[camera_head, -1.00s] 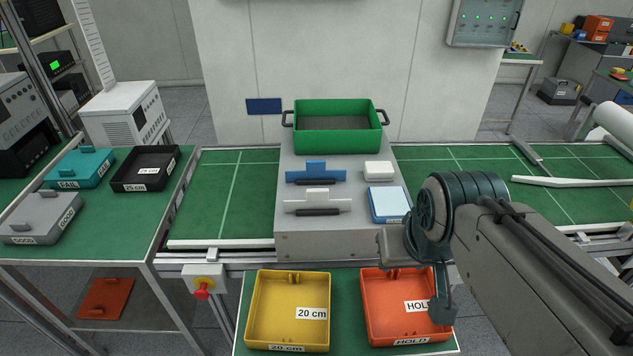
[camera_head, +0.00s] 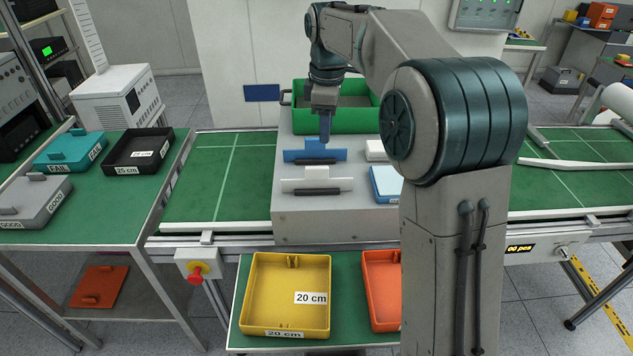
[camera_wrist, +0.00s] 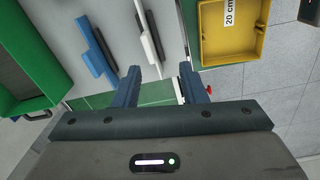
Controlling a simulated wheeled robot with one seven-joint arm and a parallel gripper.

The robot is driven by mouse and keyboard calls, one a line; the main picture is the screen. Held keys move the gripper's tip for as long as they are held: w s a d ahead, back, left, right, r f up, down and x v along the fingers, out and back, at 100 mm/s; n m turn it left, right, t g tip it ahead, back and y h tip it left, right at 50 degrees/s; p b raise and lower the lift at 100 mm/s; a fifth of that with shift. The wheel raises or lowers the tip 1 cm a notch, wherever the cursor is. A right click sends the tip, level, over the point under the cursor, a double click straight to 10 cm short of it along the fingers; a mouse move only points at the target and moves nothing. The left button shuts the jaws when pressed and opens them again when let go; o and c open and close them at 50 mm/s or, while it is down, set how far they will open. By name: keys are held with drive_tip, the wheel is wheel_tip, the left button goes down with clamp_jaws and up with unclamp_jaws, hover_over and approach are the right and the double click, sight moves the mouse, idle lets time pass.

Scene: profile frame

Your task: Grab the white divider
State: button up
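The white divider (camera_head: 316,185) lies on the grey block (camera_head: 340,220), in front of the blue divider (camera_head: 315,156). It has a raised middle tab, and a dark strip runs along its front. In the wrist view the white divider (camera_wrist: 148,30) is at the top, beside the blue divider (camera_wrist: 95,50). My gripper (camera_head: 326,132) hangs above and behind the white divider, near the blue one, with its fingers pointing down. In the wrist view my gripper (camera_wrist: 166,88) has its two fingers apart, with nothing between them.
A green bin (camera_head: 300,118) with handles stands behind the dividers. A white block (camera_head: 376,150) and a blue-and-white box (camera_head: 386,184) lie to the right. A yellow tray (camera_head: 289,295) and an orange tray (camera_head: 380,300) are in front, below. My arm hides the right side.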

sight(317, 167)
drive_tip(key=w+f, duration=0.1)
drive_tip(key=f, duration=0.2)
drive_tip(key=w+a+f+n, duration=0.1)
drive_tip(key=f, duration=0.3)
drive_tip(key=w+a+f+n, duration=0.1)
drive_tip(key=f, duration=0.2)
drive_tip(key=shift+w+f+g, duration=0.15)
drive_tip(key=shift+f+g, duration=0.15)
drive_tip(key=shift+f, duration=0.05)
drive_tip(key=shift+w+d+f+p, duration=0.1)
drive_tip(key=shift+f+p, duration=0.4)
drive_tip(key=shift+f, duration=0.95)
drive_tip(key=shift+w+f+p, duration=0.1)
drive_tip(key=shift+f+p, duration=0.4)
drive_tip(key=shift+f, duration=0.95)
clamp_jaws()
